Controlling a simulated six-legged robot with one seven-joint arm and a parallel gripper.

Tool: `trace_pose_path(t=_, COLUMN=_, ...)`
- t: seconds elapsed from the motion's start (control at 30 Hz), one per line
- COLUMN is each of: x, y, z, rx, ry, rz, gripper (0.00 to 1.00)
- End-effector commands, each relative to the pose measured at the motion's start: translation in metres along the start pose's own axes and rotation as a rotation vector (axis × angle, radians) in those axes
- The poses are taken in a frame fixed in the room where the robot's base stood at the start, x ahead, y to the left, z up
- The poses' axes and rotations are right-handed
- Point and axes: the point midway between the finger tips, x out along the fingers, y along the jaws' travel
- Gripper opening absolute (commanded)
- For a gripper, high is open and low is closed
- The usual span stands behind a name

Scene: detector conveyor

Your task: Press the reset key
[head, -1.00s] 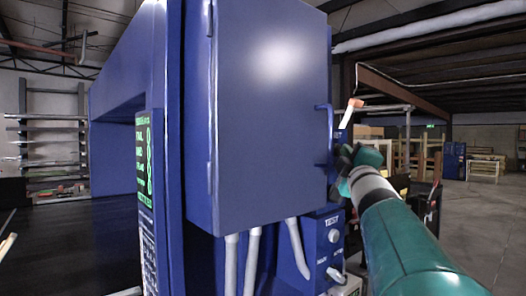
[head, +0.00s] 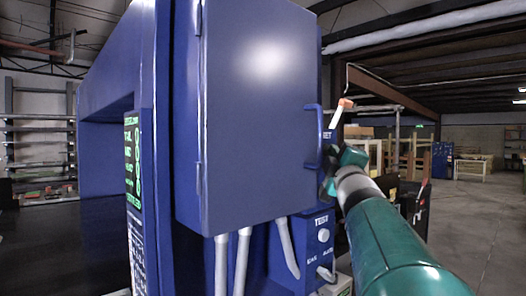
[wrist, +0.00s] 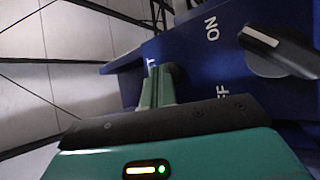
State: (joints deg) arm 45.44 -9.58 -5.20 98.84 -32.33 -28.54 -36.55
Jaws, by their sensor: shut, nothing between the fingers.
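My gripper (head: 332,168) is shut and empty, raised at the right side of the blue cabinet, beside its handle. In the wrist view its teal fingers (wrist: 158,86) point at a blue panel (wrist: 200,55). A label ending in "T" is just left of the fingertips.
A dark rotary switch (wrist: 280,52) with ON and OFF marks sits close right of the fingers. The blue cabinet (head: 260,120) has a handle (head: 313,135). An orange-tipped lever (head: 340,112) rises above the gripper. A TEST box (head: 312,250) with a white knob is below.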

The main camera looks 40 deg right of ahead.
Motion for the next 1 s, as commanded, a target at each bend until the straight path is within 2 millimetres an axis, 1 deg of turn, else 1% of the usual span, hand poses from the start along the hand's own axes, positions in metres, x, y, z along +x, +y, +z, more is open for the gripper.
trace_pose_path(t=0.57, x=0.002, y=-0.002, z=-0.002, rx=0.001, ry=0.001, rz=0.0, gripper=0.0)
trace_pose_path(t=1.0, x=-0.011, y=0.007, z=0.006, rx=0.002, ry=0.002, rz=0.0, gripper=0.0)
